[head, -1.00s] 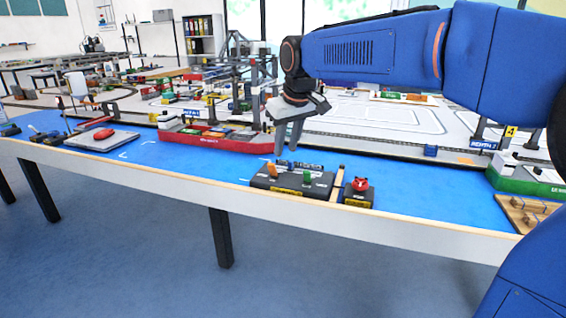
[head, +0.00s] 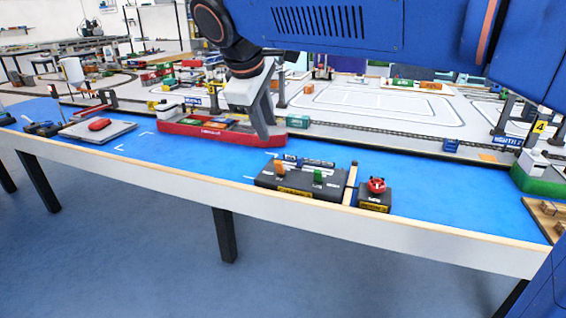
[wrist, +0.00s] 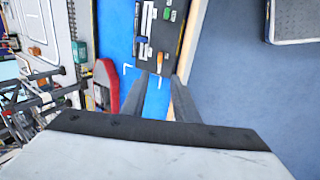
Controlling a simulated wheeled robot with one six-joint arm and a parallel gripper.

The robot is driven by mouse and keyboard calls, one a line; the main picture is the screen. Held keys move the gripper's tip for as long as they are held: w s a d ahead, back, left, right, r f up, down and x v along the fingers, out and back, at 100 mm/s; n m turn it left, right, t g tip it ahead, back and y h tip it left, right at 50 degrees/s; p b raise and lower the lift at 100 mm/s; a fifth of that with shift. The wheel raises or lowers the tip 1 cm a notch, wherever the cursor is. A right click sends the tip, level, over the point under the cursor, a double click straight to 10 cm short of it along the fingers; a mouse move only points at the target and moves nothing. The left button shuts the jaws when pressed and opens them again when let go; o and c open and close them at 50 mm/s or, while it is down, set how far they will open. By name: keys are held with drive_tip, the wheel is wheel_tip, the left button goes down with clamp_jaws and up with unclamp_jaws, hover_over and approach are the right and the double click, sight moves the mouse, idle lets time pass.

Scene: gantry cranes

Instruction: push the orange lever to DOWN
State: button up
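The orange lever (head: 279,168) stands up from the left part of a dark control box (head: 335,191) on the blue table. A green lever (head: 319,176) stands to its right on the same box. My gripper (head: 273,138) is above the table, up and slightly left of the orange lever, apart from it. In the wrist view my gripper (wrist: 160,77) shows two fingers with a gap between them and nothing held. The orange lever (wrist: 160,60) appears just beyond the fingertips there. The lever's DOWN marking is too small to read.
A red button box (head: 376,187) stands right of the control box, past a light wooden strip (head: 350,183). A red ship (head: 185,129) with containers lies behind and left, close to my gripper in the picture. Blue table between ship and box is clear.

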sight(278, 162)
drive_tip(key=x, duration=1.7)
drive_tip(key=shift+a+f, duration=0.1)
drive_tip(key=shift+w, duration=0.1)
clamp_jaws()
